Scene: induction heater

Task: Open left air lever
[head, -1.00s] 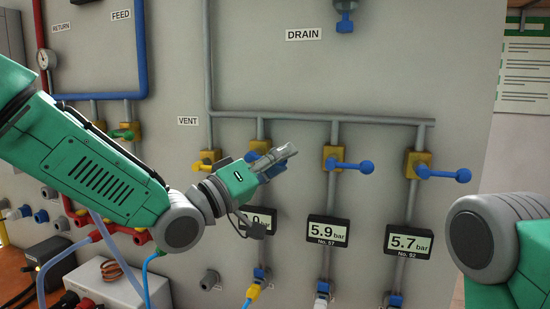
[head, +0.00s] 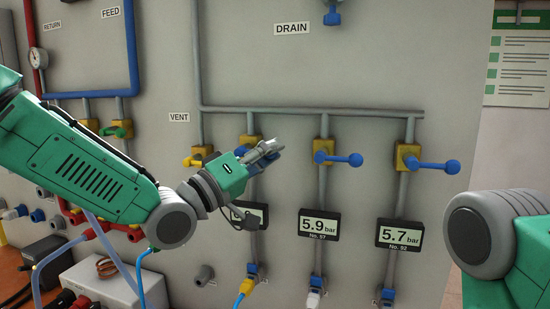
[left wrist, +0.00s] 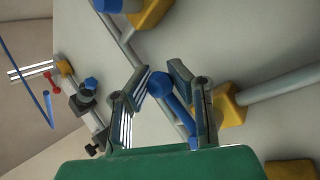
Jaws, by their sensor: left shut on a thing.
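The left blue air lever (left wrist: 177,112) has a ball end and leads to its yellow valve body (left wrist: 228,105) in the left wrist view. My left gripper (left wrist: 164,80) is shut on the lever, with its fingers on either side near the ball. In the head view, my left gripper (head: 266,152) covers most of this lever. My right gripper is out of view; only a part of my right arm shows at the right edge.
Two more blue levers, the middle one (head: 343,159) and the right one (head: 440,167), point right. Below are gauges reading 5.9 (head: 319,228) and 5.7 bar (head: 400,235); the left gauge (head: 248,215) is partly covered. A yellow vent lever (head: 194,160) sits left of my gripper.

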